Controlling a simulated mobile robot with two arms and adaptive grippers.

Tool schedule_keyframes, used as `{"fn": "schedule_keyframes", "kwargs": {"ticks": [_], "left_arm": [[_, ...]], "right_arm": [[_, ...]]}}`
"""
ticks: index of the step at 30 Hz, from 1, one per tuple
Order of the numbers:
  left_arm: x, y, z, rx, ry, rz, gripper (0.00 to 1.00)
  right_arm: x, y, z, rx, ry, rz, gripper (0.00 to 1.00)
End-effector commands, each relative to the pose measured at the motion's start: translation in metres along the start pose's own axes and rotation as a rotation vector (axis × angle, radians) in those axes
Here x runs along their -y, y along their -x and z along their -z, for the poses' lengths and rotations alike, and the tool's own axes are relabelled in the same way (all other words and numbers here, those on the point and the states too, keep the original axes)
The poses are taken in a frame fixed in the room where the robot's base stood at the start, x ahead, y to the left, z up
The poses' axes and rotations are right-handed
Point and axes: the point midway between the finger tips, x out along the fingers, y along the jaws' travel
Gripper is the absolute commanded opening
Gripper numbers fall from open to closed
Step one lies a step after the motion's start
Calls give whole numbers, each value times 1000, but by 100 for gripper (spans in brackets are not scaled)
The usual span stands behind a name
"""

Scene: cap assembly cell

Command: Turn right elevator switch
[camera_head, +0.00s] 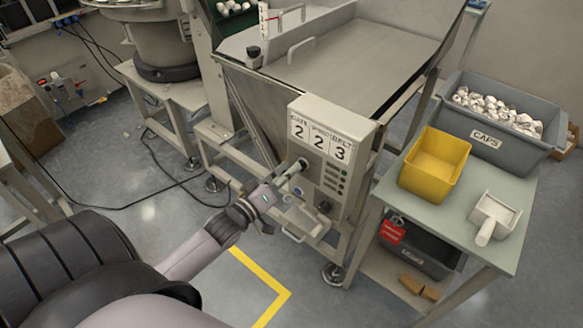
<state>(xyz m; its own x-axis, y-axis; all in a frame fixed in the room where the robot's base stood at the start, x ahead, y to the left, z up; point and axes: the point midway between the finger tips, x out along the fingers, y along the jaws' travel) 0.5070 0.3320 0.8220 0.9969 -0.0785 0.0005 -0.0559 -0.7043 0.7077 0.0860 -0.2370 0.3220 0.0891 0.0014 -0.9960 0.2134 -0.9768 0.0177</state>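A beige control box (333,150) is fixed to the front of the hopper. It has a label panel with the digits 2, 2 and 3, and small dark buttons below on its right side. A dark round knob (325,205) shows low on the box; I cannot tell whether it is the right elevator switch. My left gripper (298,184) is at the left side of the box front, its upper tip close to the panel. I cannot tell whether it touches the box or how far its fingers are apart. It hides part of the panel's lower left. My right gripper is out of view.
A green-grey table (455,232) at the right bears a yellow bin (435,165), a white scoop (493,216) and a grey caps bin (500,145). A dark crate (425,255) is below. The hopper (345,55) rises behind the box. Floor at lower centre is clear.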

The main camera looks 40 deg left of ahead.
Motion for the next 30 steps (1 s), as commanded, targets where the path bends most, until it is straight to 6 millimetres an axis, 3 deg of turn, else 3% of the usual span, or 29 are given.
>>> {"fn": "schedule_keyframes", "kwargs": {"ticks": [6,14,27,30], "left_arm": [[0,-16,0,1,-1,1,28],[0,-16,-1,1,-1,1,28],[0,-16,0,1,-1,1,0],[0,-16,0,1,-1,1,0]], "right_arm": [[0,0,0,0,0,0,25],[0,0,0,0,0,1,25],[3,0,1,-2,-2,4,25],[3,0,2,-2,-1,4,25]]}}
